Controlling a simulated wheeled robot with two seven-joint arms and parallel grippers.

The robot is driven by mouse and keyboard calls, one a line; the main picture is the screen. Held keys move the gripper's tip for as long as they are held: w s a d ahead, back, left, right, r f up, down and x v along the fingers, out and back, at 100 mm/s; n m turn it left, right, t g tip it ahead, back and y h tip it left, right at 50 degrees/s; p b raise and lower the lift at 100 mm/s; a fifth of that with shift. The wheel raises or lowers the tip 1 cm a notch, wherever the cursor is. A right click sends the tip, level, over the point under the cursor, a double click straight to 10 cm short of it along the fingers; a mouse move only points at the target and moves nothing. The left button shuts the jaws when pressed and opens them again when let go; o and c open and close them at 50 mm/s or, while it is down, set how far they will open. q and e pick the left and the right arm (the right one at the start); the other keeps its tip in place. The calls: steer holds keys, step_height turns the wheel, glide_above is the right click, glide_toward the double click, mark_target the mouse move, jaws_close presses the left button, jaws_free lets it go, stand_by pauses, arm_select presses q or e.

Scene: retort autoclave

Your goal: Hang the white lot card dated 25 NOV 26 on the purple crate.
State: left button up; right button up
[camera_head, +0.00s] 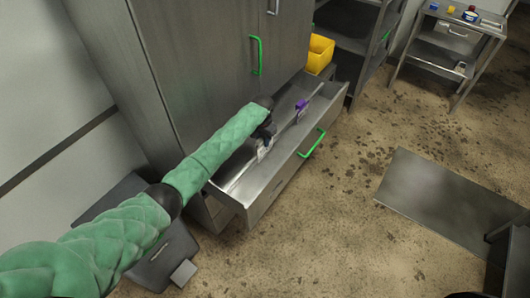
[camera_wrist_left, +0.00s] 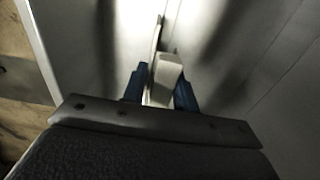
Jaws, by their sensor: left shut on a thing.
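My left gripper (camera_head: 264,138) reaches down into an open metal drawer (camera_head: 282,178). In the left wrist view its blue fingertips (camera_wrist_left: 160,92) are shut on a pale, whitish piece (camera_wrist_left: 166,72), which looks like part of a card or its clip. In the head view a small white card (camera_head: 262,151) shows just below the gripper, inside the drawer. No date can be read. A small purple piece (camera_head: 301,105) sits farther along a thin rail in the drawer. I see no purple crate. My right gripper is not in view.
The drawer, with a green handle (camera_head: 312,144), sticks out from a grey cabinet (camera_head: 190,60). A yellow bin (camera_head: 319,53) stands behind its far end. A metal cart (camera_head: 455,38) with small items stands at the top right. A flat grey plate (camera_head: 450,195) lies on open floor.

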arm_select(q)
steer(key=shift+d, duration=0.1)
steer(key=s+d+r+p, duration=0.2)
steer(key=s+d+p, duration=0.2)
steer(key=d, duration=0.1)
steer(key=shift+d+p, duration=0.25)
steer(key=shift+p, duration=0.05)
stand_by(0.8)
steer(key=shift+a, duration=0.1)
